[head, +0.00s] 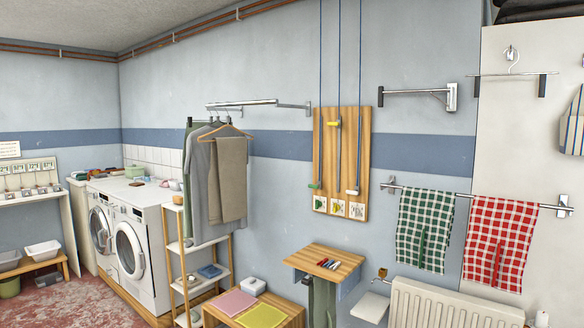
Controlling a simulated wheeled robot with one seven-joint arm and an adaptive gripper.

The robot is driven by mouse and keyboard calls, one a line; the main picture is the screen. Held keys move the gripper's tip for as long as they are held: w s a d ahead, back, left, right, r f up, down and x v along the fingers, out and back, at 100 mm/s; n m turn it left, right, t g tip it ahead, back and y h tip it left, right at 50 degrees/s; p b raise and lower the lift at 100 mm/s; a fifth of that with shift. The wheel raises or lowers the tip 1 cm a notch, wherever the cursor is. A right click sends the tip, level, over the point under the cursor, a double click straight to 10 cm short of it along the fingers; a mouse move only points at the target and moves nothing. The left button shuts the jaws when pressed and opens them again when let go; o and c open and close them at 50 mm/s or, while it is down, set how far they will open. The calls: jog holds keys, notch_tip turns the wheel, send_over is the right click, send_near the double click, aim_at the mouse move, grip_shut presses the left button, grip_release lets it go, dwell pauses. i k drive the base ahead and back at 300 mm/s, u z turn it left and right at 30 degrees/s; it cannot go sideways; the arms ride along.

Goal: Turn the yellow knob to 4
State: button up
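I see no clear dial with numbers in the head view. A small yellow handle (335,123) sits on a vertical rod at the upper part of a wooden wall board (361,140); I cannot tell whether it turns. A small brass-yellow fitting (382,272) is on the wall at the radiator's upper left; its shape and any marks are too small to read. My gripper is not in view.
A white radiator (450,305) stands below green (424,230) and red (497,240) checked towels. A small wooden shelf (300,254) holds pens. A low bench (290,312) carries folded cloths. Washing machines (130,250) stand left; reddish floor (65,305) is open in front.

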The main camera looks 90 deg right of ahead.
aim_at(336, 207)
jog(key=z, duration=3.1)
jog(key=i, duration=1.5)
